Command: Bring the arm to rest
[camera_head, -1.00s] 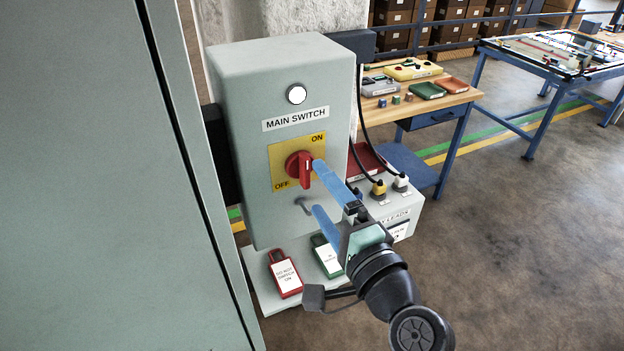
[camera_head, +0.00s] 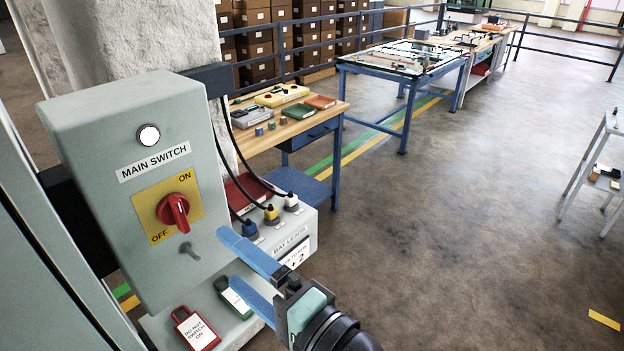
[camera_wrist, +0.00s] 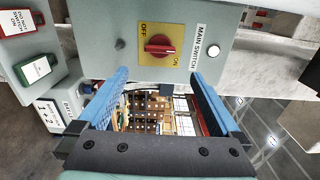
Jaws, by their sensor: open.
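My gripper (camera_head: 228,258) is open and empty, with its two blue fingers apart. In the head view it is in front of the lower right of the grey main switch box (camera_head: 100,150), clear of the red knob (camera_head: 173,210). The knob sits on a yellow plate marked ON and OFF; I cannot tell exactly where it points. A grey peg (camera_head: 189,249) sticks out below the plate. In the wrist view the knob (camera_wrist: 160,46) shows beyond the open fingers (camera_wrist: 158,75), with nothing between them. Most of my arm is out of view.
A red padlock-shaped tag (camera_head: 195,330) and a green one (camera_head: 233,297) lie on the ledge below the box. Plugs with black cables (camera_head: 271,212) stand to the right. A workbench (camera_head: 310,122) is behind. The floor at right is mostly clear.

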